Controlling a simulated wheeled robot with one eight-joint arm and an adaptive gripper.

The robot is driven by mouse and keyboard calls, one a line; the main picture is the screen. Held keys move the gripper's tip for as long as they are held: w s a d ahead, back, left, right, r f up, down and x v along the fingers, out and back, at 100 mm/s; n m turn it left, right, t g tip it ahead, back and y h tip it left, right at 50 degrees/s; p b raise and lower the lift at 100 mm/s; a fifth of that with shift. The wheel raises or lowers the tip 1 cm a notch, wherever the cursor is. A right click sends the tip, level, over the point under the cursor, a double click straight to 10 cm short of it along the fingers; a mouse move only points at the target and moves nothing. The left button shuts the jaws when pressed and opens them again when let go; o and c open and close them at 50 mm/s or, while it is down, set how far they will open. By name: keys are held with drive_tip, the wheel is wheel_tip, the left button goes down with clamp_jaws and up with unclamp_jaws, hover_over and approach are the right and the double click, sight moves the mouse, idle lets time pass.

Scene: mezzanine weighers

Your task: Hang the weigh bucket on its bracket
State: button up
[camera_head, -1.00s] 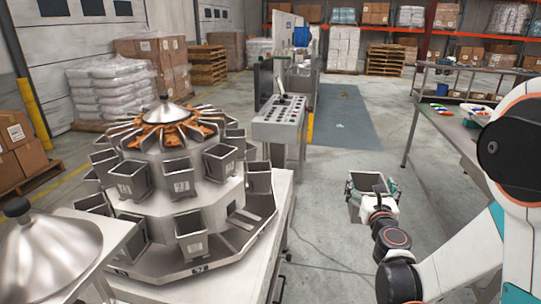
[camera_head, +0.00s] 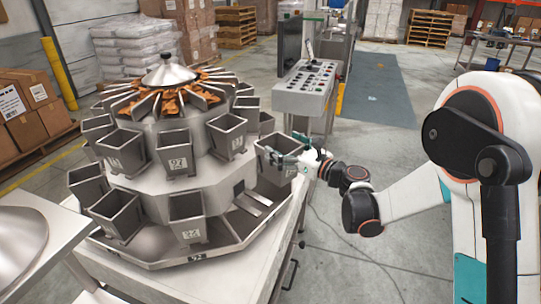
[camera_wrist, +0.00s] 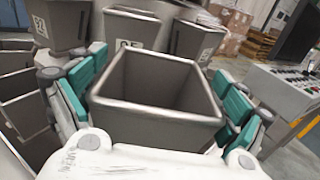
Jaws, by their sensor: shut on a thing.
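The weigh bucket is a grey, square, open-topped metal bin. It shows in the head view (camera_head: 277,170) at the right side of the weigher (camera_head: 220,182), and fills the middle of the wrist view (camera_wrist: 150,118). My gripper (camera_head: 296,153) is shut on it, with teal fingers on opposite sides, also seen in the wrist view (camera_wrist: 160,95). The bucket looks upright and its inside looks empty. A gap in the weigher's lower ring, right of bucket 22 (camera_head: 190,218), shows pale bracket bars (camera_head: 254,204). I cannot tell whether the held bucket touches the weigher.
Other buckets ring the weigher, including an upper one (camera_head: 227,135) close to the held bucket. A button console (camera_head: 305,90) stands behind it. The weigher's white table edge (camera_head: 285,245) lies below. Open floor (camera_head: 345,255) is to the right.

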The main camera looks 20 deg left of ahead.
sight(262, 175)
drive_tip(key=a, duration=0.1)
drive_tip(key=s+a+g, duration=0.1)
drive_tip(key=a+n, duration=0.1)
drive_tip(key=shift+s+f+g+y, duration=0.3)
drive_tip(key=shift+s+y, duration=0.05)
drive_tip(key=shift+y, duration=0.05)
drive_tip(key=shift+n+g, duration=0.3)
drive_tip(key=f+b, duration=0.2)
drive_tip(key=f, duration=0.1)
drive_tip(key=a+f+b, duration=0.1)
drive_tip(key=f+b, duration=0.1)
drive_tip(key=f, duration=0.2)
drive_tip(key=f+b, duration=0.2)
drive_tip(key=f, duration=0.2)
drive_tip(key=shift+a+f+b, duration=0.1)
drive_tip(key=shift+a+b, duration=0.15)
drive_tip(key=shift+b, duration=0.05)
drive_tip(key=x, duration=0.4)
drive_tip(key=shift+a+p, duration=0.15)
drive_tip(key=shift+p, duration=0.15)
drive_tip(key=shift+w+a, duration=0.15)
drive_tip(key=shift+a, duration=0.05)
drive_tip(key=shift+f, duration=1.55)
drive_tip(key=o, duration=1.8)
drive_tip(key=shift+d, duration=0.1)
